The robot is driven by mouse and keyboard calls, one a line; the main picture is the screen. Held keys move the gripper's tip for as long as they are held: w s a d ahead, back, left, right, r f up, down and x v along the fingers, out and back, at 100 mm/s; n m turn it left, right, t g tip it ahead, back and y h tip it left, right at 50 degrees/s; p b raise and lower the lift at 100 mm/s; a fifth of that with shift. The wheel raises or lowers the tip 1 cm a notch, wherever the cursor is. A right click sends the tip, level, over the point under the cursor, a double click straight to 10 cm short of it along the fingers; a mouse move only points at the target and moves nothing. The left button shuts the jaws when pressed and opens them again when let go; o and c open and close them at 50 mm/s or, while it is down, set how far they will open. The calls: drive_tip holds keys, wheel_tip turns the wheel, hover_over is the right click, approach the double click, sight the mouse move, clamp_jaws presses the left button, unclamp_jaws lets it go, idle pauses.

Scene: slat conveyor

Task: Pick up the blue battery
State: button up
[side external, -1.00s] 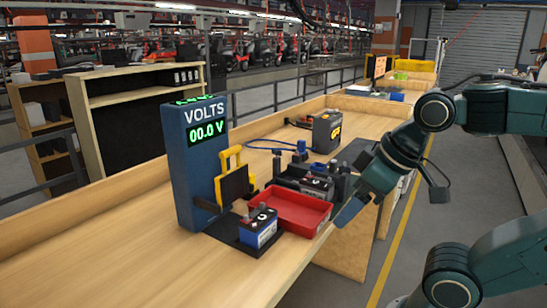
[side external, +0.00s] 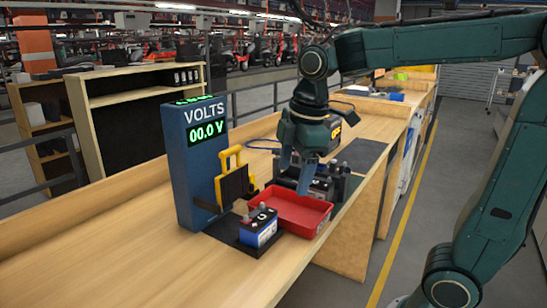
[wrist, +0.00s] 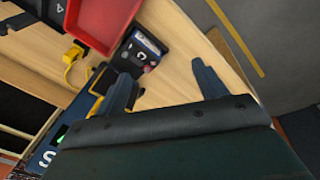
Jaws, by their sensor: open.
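The blue battery (side external: 260,229), with a dark top and upright terminals, stands on a dark mat (side external: 227,229) at the foot of the voltmeter, left of the red tray. In the wrist view the battery (wrist: 146,48) lies just beyond the fingertips, nearer the left finger. My gripper (side external: 298,182) is open and hangs above the back of the red tray, to the right of and above the battery. It also shows open in the wrist view (wrist: 163,75), with nothing between its fingers.
The red tray (side external: 303,215) stands right beside the battery. The tall blue voltmeter (side external: 198,160) reads 00.0 V. A yellow-handled holder (side external: 228,165) stands close behind the battery. Other dark batteries (side external: 322,188) are behind the tray. The bench's near left part is clear.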

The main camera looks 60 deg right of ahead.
sight(258, 215)
drive_tip(key=w+f+n+g, duration=0.2)
drive_tip(key=w+f+n, duration=0.1)
drive_tip(key=w+n, duration=0.4)
drive_tip(key=shift+w+d, duration=0.3)
drive_tip(key=shift+w, duration=0.8)
drive_tip(key=shift+f, duration=0.1)
wheel_tip(258, 215, down, 8)
drive_tip(key=shift+f, duration=0.2)
drive_tip(key=shift+w+d+f, duration=0.1)
drive_tip(key=shift+f, duration=1.2)
drive_tip(key=shift+w+d+f, duration=0.1)
drive_tip(key=shift+f, duration=1.2)
